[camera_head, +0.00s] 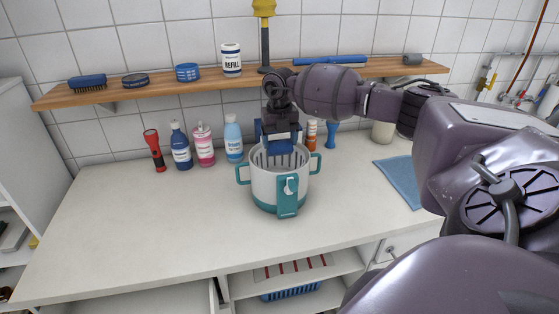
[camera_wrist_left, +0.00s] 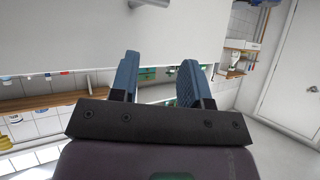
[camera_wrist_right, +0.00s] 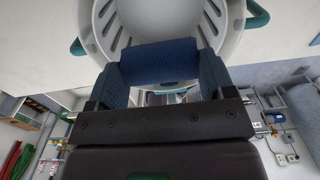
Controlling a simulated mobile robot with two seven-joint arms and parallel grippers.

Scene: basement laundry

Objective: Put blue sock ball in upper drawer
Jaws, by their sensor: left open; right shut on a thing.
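My right gripper (camera_head: 280,143) is shut on the blue sock ball (camera_wrist_right: 160,62), a dark blue knitted roll between its two fingers in the right wrist view. It holds the sock ball over the mouth of a white and teal slotted container (camera_head: 280,186) on the counter. The container's slotted inside (camera_wrist_right: 150,18) shows just beyond the sock ball; I cannot tell whether they touch. My left gripper (camera_wrist_left: 155,75) is open and empty in the left wrist view; it does not show in the head view. A white front with a round knob (camera_head: 391,252) is under the counter at right, partly hidden by my arm.
Bottles and a red torch (camera_head: 154,150) stand along the wall behind the white counter (camera_head: 130,215). A wooden shelf (camera_head: 140,89) runs above them. A blue cloth (camera_head: 400,180) lies at right. An open compartment below holds a blue basket (camera_head: 290,291). The counter's left front is clear.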

